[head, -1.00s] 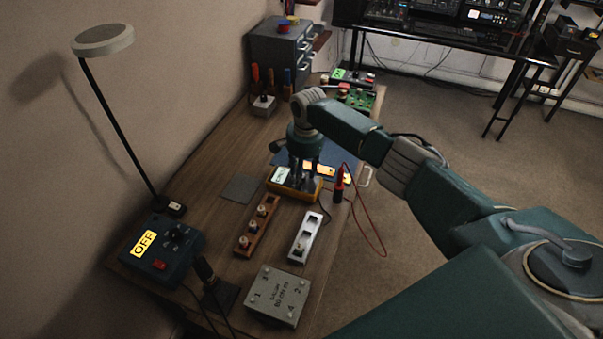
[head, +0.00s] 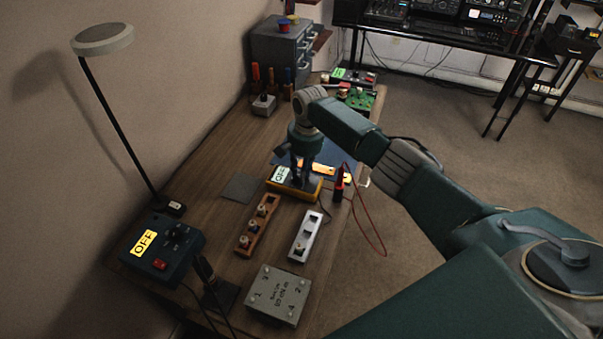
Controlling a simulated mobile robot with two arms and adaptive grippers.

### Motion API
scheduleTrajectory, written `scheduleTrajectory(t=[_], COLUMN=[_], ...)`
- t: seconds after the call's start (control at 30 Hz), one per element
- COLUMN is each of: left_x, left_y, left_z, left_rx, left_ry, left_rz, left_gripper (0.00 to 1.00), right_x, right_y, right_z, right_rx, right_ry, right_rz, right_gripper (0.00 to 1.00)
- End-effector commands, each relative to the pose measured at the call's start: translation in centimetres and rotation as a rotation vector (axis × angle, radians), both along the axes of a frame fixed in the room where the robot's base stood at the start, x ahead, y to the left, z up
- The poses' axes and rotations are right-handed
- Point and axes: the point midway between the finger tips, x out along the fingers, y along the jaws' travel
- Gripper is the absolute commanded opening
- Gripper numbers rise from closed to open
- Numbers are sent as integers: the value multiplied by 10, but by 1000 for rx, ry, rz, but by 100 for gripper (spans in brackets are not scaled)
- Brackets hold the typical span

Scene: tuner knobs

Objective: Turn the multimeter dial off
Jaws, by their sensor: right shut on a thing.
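The yellow multimeter (head: 312,196) lies on the workbench near its right edge. Its small pale display (head: 281,174) reads OFF. My right gripper (head: 301,184) points down over the multimeter and is shut on its dial, which is mostly hidden by the fingers. My left gripper is not in view.
A dark box with a yellow OFF label (head: 145,243) stands at the front left. An orange-brown strip with knobs (head: 257,226), a silver strip (head: 305,237) and a grey box (head: 278,295) are in front. A red probe (head: 339,184) with its cable is right of the multimeter.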

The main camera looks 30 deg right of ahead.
Motion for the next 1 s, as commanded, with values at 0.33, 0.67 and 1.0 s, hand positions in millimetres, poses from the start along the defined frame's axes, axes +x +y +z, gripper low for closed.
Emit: scheduleTrajectory(t=[0.33, 0.67, 1.0], left_x=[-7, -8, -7], left_y=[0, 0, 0], left_z=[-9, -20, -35], left_rx=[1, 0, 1], left_ry=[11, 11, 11], left_rz=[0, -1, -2], left_gripper=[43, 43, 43], right_x=[3, 4, 6], right_y=[-1, -1, 0], right_z=[1, 1, 1], right_rx=[1, 0, -2], right_ry=[-5, -7, -8], right_rz=[328, 642, 967], right_gripper=[0, 0, 0])
